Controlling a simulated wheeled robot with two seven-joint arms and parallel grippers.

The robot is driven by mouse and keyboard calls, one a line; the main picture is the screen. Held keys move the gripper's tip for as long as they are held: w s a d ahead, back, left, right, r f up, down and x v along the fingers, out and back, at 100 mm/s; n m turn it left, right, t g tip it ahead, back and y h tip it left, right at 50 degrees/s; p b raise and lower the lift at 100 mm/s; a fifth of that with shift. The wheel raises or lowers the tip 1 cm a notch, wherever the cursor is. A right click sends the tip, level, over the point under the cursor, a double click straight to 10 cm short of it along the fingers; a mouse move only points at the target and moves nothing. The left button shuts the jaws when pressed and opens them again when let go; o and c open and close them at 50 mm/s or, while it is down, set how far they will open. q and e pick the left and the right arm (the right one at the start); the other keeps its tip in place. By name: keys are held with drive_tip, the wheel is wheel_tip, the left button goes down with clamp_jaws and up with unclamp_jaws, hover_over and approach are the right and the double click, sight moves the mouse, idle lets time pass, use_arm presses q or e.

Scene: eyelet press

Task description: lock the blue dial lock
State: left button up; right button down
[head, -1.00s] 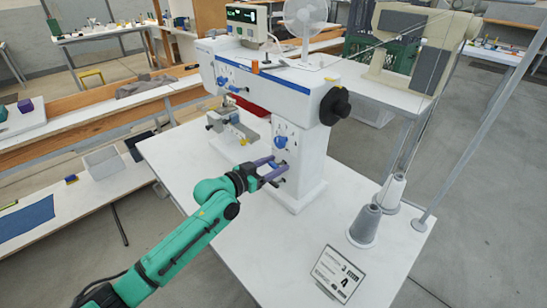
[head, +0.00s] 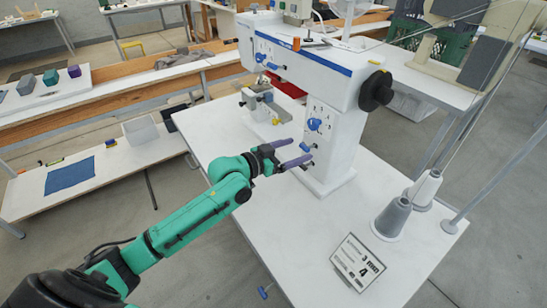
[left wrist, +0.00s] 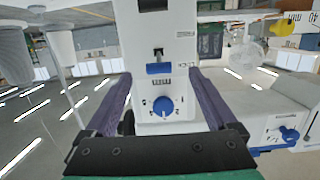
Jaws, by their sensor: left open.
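The white press's column carries a blue dial (head: 315,124) with marks around it. A small blue lever (head: 306,146) sits just below the dial in the head view. The left wrist view shows the column upside down, with the dial (left wrist: 163,106) below and the lever as a blue bar (left wrist: 160,68) at a dark slot above it. In the wrist view the fingers flank the dial and lever without gripping either. My right gripper is not in view.
The press arm (head: 310,55) with its black handwheel (head: 376,90) overhangs the white table (head: 330,215). Grey and white thread cones (head: 392,216) and a printed card (head: 357,262) stand to the right. The table's front middle is clear.

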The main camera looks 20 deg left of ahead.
use_arm(q)
drive_tip(key=v, duration=1)
drive_tip(key=shift+s+b, duration=0.2)
drive_tip(key=shift+b, duration=0.25)
drive_tip(key=shift+a, duration=0.15)
